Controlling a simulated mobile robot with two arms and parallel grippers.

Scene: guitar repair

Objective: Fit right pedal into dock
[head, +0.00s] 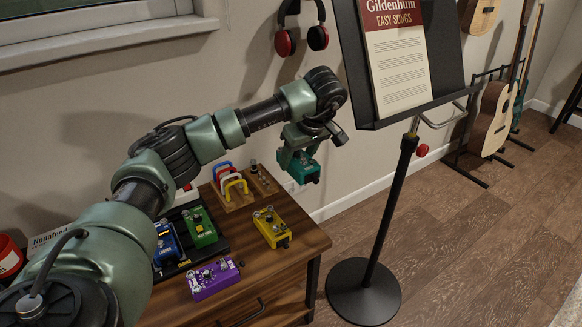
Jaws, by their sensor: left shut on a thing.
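My left gripper (299,157) is shut on a teal pedal (307,173) and holds it in the air, above and beyond the right rear of the wooden cabinet. The black dock (208,251) lies on the cabinet top, partly hidden behind my left arm. A blue pedal (167,245) and a green pedal (200,227) sit side by side at the dock; how firmly they are seated cannot be told. A yellow pedal (271,227) lies to the right of the dock, and a purple pedal (213,278) lies near the front edge. My right gripper is not in view.
A wooden rack (236,200) with coloured loops stands behind the pedals, beside a small wooden block with knobs (263,181). The cabinet top (250,262) is bare between the yellow and purple pedals. A music stand (390,205) rises to the right, close to my gripper.

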